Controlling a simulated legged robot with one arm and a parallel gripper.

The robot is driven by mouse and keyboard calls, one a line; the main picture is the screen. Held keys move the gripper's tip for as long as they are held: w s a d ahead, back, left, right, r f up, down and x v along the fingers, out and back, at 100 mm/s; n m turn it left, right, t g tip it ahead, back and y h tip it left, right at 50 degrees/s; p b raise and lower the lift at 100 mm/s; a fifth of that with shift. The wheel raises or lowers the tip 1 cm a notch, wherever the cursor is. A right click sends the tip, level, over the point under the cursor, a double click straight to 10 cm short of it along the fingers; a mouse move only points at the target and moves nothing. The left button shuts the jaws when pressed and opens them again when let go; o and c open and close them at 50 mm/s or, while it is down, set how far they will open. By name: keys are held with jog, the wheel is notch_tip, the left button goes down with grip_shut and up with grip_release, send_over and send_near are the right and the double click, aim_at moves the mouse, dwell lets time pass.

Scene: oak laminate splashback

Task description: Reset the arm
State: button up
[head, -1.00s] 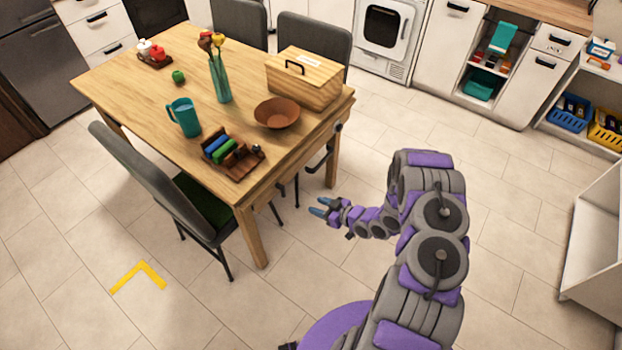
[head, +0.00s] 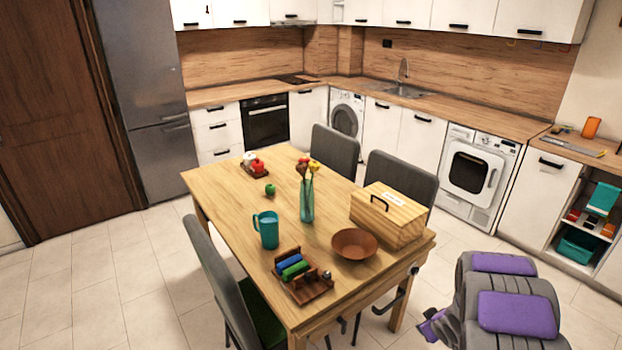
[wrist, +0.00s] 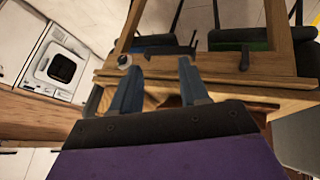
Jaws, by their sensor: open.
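My gripper (wrist: 158,88) shows in the wrist view with two blue-grey fingers spread apart and nothing between them. Beyond the fingers is the edge of the wooden table (wrist: 215,82), which looks tilted in this view. In the head view my purple and grey arm is at the lower right, in front of the table's right corner.
The wooden table (head: 228,205) holds a bread box (head: 393,222), a brown bowl (head: 354,244), a teal mug (head: 267,230), a vase (head: 307,200) and a small rack (head: 305,290). Grey chairs (head: 336,150) surround it. Floor (head: 95,285) is free at the left.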

jog(key=s+a+r+m+g+h, duration=0.2)
jog(key=s+r, duration=0.5)
jog(key=r, duration=0.2)
jog(key=s+a+r+m+g+h, duration=0.1)
jog(key=s+a+r+m+g, duration=0.1)
jog(key=s+r, duration=0.6)
jog(key=s+a+r+g+y, duration=0.1)
jog(key=s+a+r, duration=0.2)
jog(key=s+a, duration=0.2)
jog(key=s+a+r+m+g+y, duration=0.1)
jog(key=s+a+r, duration=0.3)
jog(key=s, duration=0.8)
jog(key=s+a+r+g+y, duration=0.1)
jog(key=s+a+r+g, duration=0.2)
jog(key=s+a, duration=0.5)
jog(key=shift+s+r+m+y, duration=0.3)
jog(key=shift+r+m, duration=0.05)
jog(key=shift+m, duration=0.05)
jog(key=shift+d, duration=0.1)
